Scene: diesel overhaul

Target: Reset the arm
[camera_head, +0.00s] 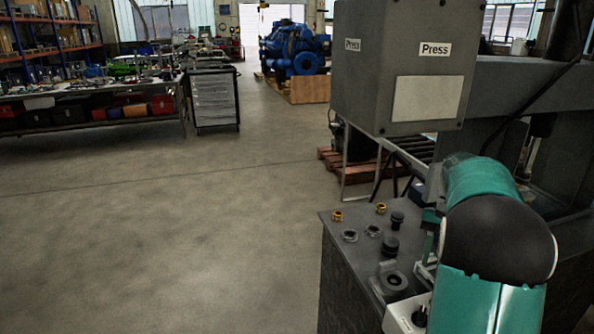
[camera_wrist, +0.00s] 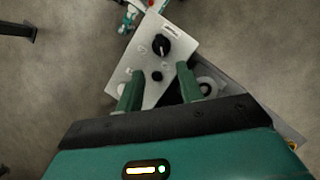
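My arm, teal with a black joint, reaches over the press bench at the right of the head view. In the wrist view, my gripper (camera_wrist: 158,70) shows two green fingers spread apart with nothing held between them. Whether the fingertips touch the panel cannot be told. In the head view, my arm hides most of the panel (camera_head: 397,320).
The grey press (camera_head: 400,62) stands close by. Its bench top (camera_head: 345,218) holds brass rings (camera_head: 381,208), metal rings and black cylindrical parts (camera_head: 390,246). Open floor (camera_head: 170,220) lies to the left. A tool cabinet (camera_head: 213,100), workbench and blue engine (camera_head: 295,48) stand farther back.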

